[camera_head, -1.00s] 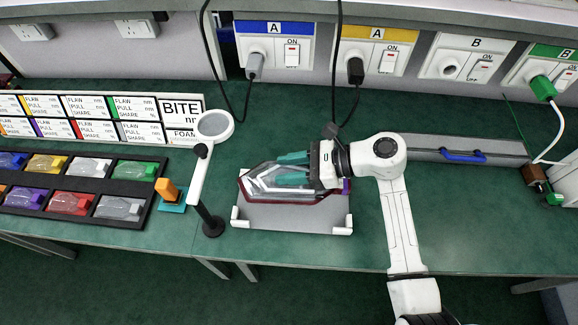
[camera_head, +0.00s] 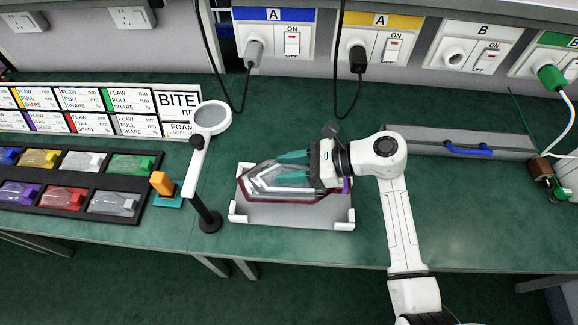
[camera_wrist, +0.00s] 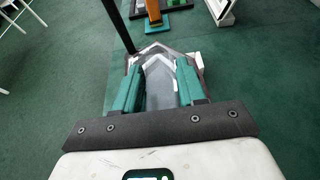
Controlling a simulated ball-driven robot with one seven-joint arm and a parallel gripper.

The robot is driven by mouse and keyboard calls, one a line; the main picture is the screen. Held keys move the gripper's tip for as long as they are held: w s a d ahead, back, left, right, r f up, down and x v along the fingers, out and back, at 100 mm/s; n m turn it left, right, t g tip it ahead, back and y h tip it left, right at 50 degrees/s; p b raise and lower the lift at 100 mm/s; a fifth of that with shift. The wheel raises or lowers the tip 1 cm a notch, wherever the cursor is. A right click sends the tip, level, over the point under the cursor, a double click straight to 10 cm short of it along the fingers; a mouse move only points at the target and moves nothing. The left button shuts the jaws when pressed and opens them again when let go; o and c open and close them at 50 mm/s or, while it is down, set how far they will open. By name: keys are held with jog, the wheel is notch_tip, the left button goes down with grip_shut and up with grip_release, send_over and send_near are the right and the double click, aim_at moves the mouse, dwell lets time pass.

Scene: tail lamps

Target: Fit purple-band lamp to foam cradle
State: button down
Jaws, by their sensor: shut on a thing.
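The purple-band lamp (camera_head: 285,186) is a long clear lamp with a dark red edge, pointed at its left end. A bit of purple (camera_head: 346,186) shows at its right end, beside my gripper (camera_head: 292,170). The gripper's teal fingers are shut on the lamp, and the wrist view shows the lamp (camera_wrist: 160,62) between both fingers. The lamp is over a grey plate with white corner blocks (camera_head: 285,215), which appears to be the foam cradle. I cannot tell whether the lamp touches it or hangs just above. The gripper hides part of the lamp's right end.
A magnifier on a dark stand (camera_head: 210,221) stands close left of the cradle. Farther left are an orange block on a teal base (camera_head: 163,184) and a black tray (camera_head: 70,205) of coloured lamps. A grey box with a blue handle (camera_head: 466,150) lies right. Cords hang behind.

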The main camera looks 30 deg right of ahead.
jog(key=shift+f+b, duration=0.2)
jog(key=shift+b, duration=0.25)
dwell(0.4)
jog(key=shift+f+b, duration=1.25)
jog(key=shift+b, duration=0.05)
jog(key=shift+f+b, duration=0.2)
jog(key=shift+b, duration=0.3)
dwell(0.4)
jog(key=shift+f+b, duration=0.5)
jog(key=shift+r, duration=0.1)
jog(key=c, duration=0.6)
grip_release()
jog(key=shift+o, duration=0.2)
jog(key=shift+d, duration=0.1)
jog(key=b+v, duration=0.1)
jog(key=v, duration=0.9)
jog(key=shift+s+d+r, duration=0.15)
jog(key=shift+s+d, duration=0.05)
